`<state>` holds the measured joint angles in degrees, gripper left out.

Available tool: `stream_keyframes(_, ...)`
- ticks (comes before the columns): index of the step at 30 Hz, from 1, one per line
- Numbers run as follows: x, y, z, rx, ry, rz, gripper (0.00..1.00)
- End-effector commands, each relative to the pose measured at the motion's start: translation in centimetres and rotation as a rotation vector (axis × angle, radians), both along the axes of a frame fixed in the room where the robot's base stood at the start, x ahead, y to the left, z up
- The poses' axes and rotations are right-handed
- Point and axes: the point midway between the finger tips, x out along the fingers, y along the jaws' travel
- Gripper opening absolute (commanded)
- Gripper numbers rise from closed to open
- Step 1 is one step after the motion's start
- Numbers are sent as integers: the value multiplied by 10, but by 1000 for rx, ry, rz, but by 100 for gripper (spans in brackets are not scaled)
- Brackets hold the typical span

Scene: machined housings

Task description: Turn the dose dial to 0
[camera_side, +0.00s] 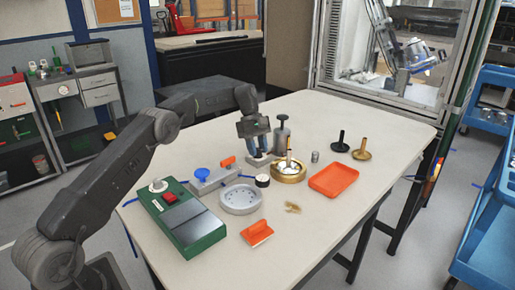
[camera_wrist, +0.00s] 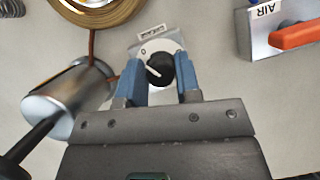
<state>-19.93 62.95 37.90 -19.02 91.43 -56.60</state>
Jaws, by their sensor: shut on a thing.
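The dose dial (camera_wrist: 161,66) is a black knob with a white pointer line, on a pale round scale plate. A small 0 mark shows on the plate at the knob's upper left in the wrist view. The pointer line sits on the knob's left side; its exact reading is too small to tell. My gripper (camera_wrist: 160,77) has its blue fingers on either side of the knob, shut on it. In the side view my gripper (camera_side: 258,154) reaches down over the dial's pale base (camera_side: 257,162); the knob itself is hidden there by the fingers.
A metal canister (camera_side: 281,138) stands close behind my gripper, with a brass bowl (camera_side: 288,174) in front. A grey block with an orange lever (camera_wrist: 300,34), marked AIR, is nearby. An orange tray (camera_side: 333,181), grey round dish (camera_side: 240,199) and green box (camera_side: 180,222) lie further off.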

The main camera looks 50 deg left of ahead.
Motion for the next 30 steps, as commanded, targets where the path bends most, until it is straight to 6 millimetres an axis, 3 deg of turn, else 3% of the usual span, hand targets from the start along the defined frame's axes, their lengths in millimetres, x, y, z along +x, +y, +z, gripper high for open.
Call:
stream_keyframes(17, 0, 1, 1, 2, -2, -34, 7)
stream_keyframes(18, 0, 1, 1, 2, -2, -34, 33)
stream_keyframes(25, 0, 0, 0, 2, -1, -33, 55)
stream_keyframes(30, 0, 0, 0, 1, -1, -32, 57)
